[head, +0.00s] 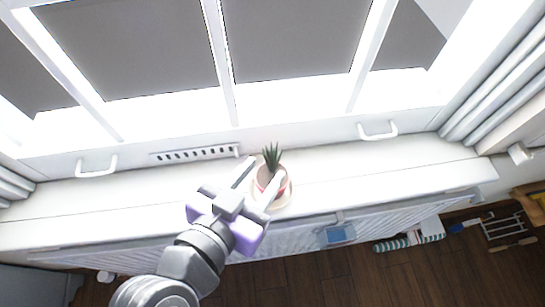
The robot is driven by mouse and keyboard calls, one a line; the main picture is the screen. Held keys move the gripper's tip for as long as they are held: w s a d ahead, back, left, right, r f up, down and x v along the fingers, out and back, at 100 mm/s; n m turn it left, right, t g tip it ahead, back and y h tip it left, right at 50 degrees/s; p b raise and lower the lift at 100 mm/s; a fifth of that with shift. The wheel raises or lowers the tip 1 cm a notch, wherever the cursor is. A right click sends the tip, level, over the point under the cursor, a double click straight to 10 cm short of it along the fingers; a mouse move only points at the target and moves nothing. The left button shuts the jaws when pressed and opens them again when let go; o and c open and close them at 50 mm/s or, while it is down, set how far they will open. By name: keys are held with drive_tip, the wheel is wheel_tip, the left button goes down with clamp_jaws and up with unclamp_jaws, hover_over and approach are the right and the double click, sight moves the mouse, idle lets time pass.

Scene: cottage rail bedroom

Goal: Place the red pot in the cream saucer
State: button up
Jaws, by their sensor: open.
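The red pot (264,181) holds a spiky green plant (271,156) and stands upright on the white window sill. The cream saucer (284,201) shows around and below the pot, which appears to be in it. I cannot tell from this angle whether the pot's base rests flat. My gripper (262,184) reaches in from the lower left. Its two pale fingers are open, one on the left of the pot and one across its right side. The fingers hide part of the pot and saucer.
The sill (380,184) is clear on both sides. Window handles (378,131) and a vent (195,153) are behind. A radiator (290,239) with a blue box (338,235) is below the front edge. A striped roll (395,244) and tools lie on the floor at right.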

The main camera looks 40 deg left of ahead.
drive_tip(key=shift+v, duration=2.15)
